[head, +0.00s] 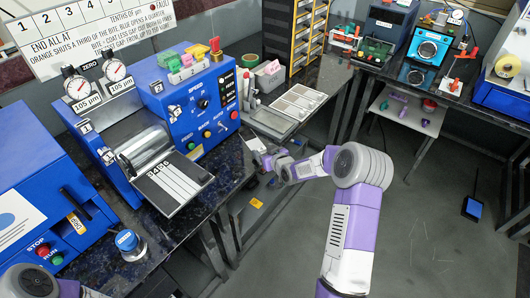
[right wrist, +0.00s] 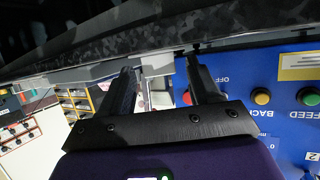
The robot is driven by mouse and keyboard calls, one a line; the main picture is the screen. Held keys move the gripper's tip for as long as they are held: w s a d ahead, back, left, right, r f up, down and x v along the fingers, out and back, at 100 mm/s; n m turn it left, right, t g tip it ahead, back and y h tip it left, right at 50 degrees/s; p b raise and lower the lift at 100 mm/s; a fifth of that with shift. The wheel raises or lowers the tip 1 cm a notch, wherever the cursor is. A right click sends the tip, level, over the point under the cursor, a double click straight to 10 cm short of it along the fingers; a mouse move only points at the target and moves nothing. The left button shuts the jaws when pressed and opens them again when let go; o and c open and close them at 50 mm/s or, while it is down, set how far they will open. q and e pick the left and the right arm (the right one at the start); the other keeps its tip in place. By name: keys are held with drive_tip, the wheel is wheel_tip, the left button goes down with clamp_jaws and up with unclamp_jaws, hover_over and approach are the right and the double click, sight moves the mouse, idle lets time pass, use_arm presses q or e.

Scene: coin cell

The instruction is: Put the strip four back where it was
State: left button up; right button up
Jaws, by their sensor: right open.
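A dark tray (head: 150,187) with several pale strips (head: 172,182) sits at the front of the blue roller machine (head: 190,100). My right gripper (head: 262,152) is at the table's front edge, right of the machine. In the right wrist view the right gripper (right wrist: 162,72) has its two dark fingers apart, and I see no strip between them. The speckled table edge (right wrist: 110,45) passes close beyond the fingertips. My left arm shows only at the bottom left; its gripper is out of view.
A grey tray (head: 272,123) and a pale panelled tray (head: 299,101) lie right of the machine. A drawer rack (head: 300,45) stands behind them. A yellow tag (head: 257,203) shows below the table. The floor on the right is mostly clear.

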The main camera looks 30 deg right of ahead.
drive_tip(key=shift+r, duration=0.15)
drive_tip(key=shift+r+p, duration=0.2)
drive_tip(key=shift+p, duration=0.15)
drive_tip(key=p+v, duration=0.2)
drive_tip(key=v, duration=1)
drive_tip(key=s+a+f+m+g+y, duration=0.1)
drive_tip(key=s+a+f+g, duration=0.2)
drive_tip(key=a+f, duration=0.4)
drive_tip(key=s+a+f+m+g+y, duration=0.1)
drive_tip(key=s+a+f+g+y, duration=0.1)
drive_tip(key=a+f, duration=0.5)
drive_tip(key=s+a+f+g, duration=0.4)
drive_tip(key=s+a, duration=0.2)
drive_tip(key=s, duration=0.3)
drive_tip(key=s+a+f+g+y, duration=0.1)
drive_tip(key=s+a+f+g, duration=0.3)
drive_tip(key=s, duration=0.6)
drive_tip(key=a+f, duration=0.1)
drive_tip(key=a, duration=0.1)
drive_tip(key=shift+a+f+m, duration=0.3)
drive_tip(key=shift+a+f, duration=0.05)
drive_tip(key=shift+a, duration=0.05)
drive_tip(key=shift+r, duration=0.1)
drive_tip(key=shift+r+p, duration=0.7)
drive_tip(key=shift+p, duration=0.05)
